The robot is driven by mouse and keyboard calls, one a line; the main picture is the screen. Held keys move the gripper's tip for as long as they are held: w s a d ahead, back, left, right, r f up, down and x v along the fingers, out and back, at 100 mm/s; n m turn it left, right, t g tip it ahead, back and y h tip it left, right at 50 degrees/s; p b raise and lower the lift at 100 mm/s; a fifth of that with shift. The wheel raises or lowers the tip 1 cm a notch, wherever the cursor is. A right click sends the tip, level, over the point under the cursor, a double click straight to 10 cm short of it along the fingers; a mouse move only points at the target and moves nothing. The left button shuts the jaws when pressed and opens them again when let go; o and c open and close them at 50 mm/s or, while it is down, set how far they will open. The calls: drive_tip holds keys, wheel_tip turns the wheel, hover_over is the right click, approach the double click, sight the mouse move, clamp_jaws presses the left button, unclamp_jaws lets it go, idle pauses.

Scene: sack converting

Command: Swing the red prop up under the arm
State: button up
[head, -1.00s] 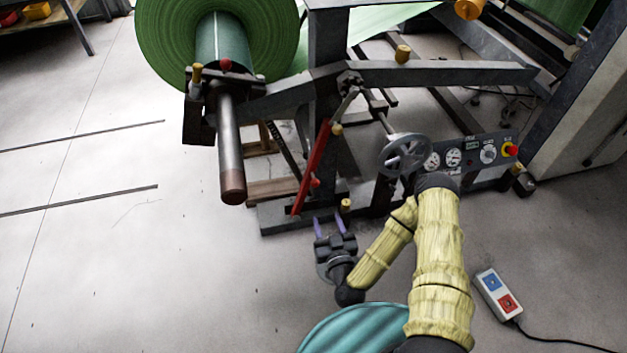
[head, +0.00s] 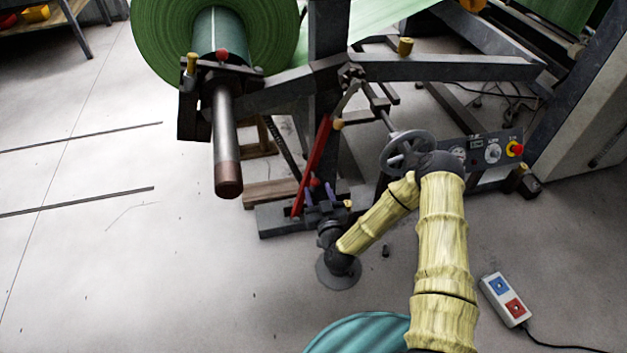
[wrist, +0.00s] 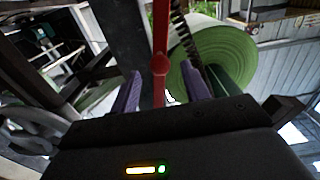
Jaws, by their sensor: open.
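The red prop (head: 318,148) is a slim red bar on the near side of the machine stand. It slants from upper right to lower left, its lower end near the stand's foot, with a red knob (wrist: 160,65) on it. The grey arm (head: 290,92) carrying the green roll (head: 160,45) is above and left of it. My gripper (head: 319,190) is open at the prop's lower part. In the wrist view, the bar and knob appear between the two purple fingers of my gripper (wrist: 160,88), with gaps either side. I cannot tell the depth between them.
A grey handwheel (head: 408,152) and control panel (head: 485,150) with a red button stand right of the prop. The roll's shaft end (head: 228,170) juts out at left. A pendant (head: 506,299) with a cable lies on the floor at right. The floor at left is mostly clear.

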sight(313, 175)
drive_tip(key=b+x, duration=0.2)
drive_tip(key=x, duration=0.3)
drive_tip(key=shift+w+a+f, duration=0.1)
drive_tip(key=shift+w+f, duration=0.05)
drive_tip(key=shift+w, duration=0.25)
drive_tip(key=shift+w+a+b, duration=0.2)
drive_tip(key=shift+w+b, duration=0.2)
drive_tip(key=shift+w, duration=0.2)
clamp_jaws()
